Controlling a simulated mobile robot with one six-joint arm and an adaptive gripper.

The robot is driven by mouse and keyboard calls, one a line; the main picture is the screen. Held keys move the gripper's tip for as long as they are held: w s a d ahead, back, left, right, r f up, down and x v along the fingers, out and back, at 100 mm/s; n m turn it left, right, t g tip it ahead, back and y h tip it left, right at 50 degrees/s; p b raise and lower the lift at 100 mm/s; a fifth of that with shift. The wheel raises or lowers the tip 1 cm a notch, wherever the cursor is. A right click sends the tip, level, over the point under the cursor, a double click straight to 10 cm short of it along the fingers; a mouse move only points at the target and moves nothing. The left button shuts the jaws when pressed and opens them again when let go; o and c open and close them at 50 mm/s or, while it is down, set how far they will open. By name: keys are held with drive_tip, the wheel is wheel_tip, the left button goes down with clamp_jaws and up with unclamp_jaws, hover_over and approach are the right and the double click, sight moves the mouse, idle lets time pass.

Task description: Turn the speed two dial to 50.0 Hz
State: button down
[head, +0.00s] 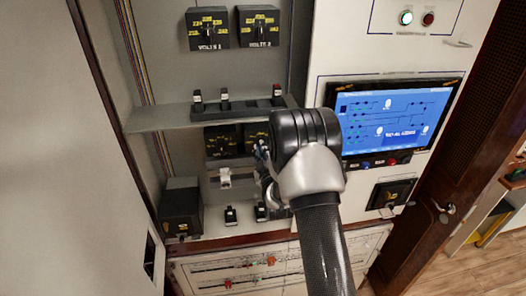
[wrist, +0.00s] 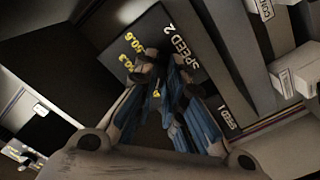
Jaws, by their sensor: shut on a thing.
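The speed two dial's black plate (wrist: 152,28), marked SPEED 2, shows in the wrist view with yellow figures near its upper-left side. Two figures seem to read 50.6 and 50.3. My gripper (wrist: 161,72) is shut on the dial's knob, and the fingers hide most of the knob and its pointer, so its setting cannot be read. In the head view my gripper (head: 262,160) reaches under the shelf, in front of the right one of two dark dials (head: 256,136), and partly covers it.
A grey shelf (head: 160,118) with several small switches runs just above the lower dials. The Volts 1 (head: 207,28) and Volts 2 (head: 258,26) dials sit higher. A black box (head: 181,210) stands at lower left. A blue screen (head: 390,117) is right of my arm.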

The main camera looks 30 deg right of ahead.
drive_tip(key=shift+f+m+b, duration=0.1)
drive_tip(key=shift+m+b, duration=0.2)
drive_tip(key=shift+b, duration=0.35)
drive_tip(key=m+b, duration=0.7)
drive_tip(key=b, duration=0.4)
drive_tip(key=shift+b, duration=0.35)
drive_tip(key=c, duration=1.7)
unclamp_jaws()
